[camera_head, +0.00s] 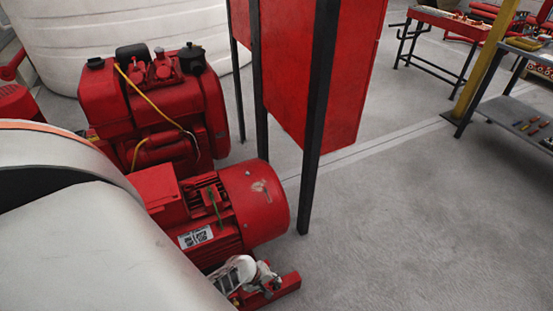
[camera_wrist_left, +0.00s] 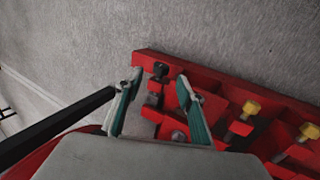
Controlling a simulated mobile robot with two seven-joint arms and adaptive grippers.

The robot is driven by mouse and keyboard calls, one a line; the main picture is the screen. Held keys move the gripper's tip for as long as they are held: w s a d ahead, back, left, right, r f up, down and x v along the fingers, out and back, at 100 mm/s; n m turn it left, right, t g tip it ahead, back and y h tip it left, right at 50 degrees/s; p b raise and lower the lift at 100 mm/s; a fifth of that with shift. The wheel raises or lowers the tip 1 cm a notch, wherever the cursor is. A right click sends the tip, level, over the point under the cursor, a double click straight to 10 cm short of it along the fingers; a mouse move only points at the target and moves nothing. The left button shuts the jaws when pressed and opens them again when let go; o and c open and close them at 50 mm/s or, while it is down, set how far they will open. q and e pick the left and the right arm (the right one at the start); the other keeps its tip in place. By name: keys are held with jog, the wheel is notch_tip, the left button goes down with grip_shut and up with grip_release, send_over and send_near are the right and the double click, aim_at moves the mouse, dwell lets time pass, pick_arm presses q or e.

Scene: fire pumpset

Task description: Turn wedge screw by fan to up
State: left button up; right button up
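In the left wrist view, a dark-headed screw (camera_wrist_left: 160,70) stands in the red base frame (camera_wrist_left: 215,85), at its near end. Two yellow-headed screws, one (camera_wrist_left: 251,107) and another (camera_wrist_left: 308,131), sit further right along it. My left gripper (camera_wrist_left: 157,78) is open, its two teal-padded fingers apart on either side of the dark screw, with no clear contact. Which way the screw points is hard to tell. In the head view, my left gripper (camera_head: 255,275) is low by the red frame's end (camera_head: 285,287), below the red motor's fan cover (camera_head: 262,200); the screws are too small to make out there. My right gripper is out of view.
A red cabinet (camera_head: 290,70) on black legs (camera_head: 318,120) stands close behind the motor. A red engine (camera_head: 150,100) is at the left. Workbenches stand at the upper right (camera_head: 470,22). The grey floor (camera_head: 420,220) to the right is clear.

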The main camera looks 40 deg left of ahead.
aim_at(276, 288)
pick_arm(q)
jog(key=b+x, duration=0.1)
jog(key=x, duration=0.1)
jog(key=b+x, duration=0.1)
jog(key=x, duration=0.1)
jog(key=b+x, duration=0.2)
jog(key=shift+s+f, duration=0.3)
jog(key=shift+f, duration=0.1)
jog(key=shift+w, duration=0.35)
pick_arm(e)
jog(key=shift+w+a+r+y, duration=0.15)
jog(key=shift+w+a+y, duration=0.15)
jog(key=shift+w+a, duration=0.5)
pick_arm(q)
jog(key=shift+c, duration=0.4)
grip_shut()
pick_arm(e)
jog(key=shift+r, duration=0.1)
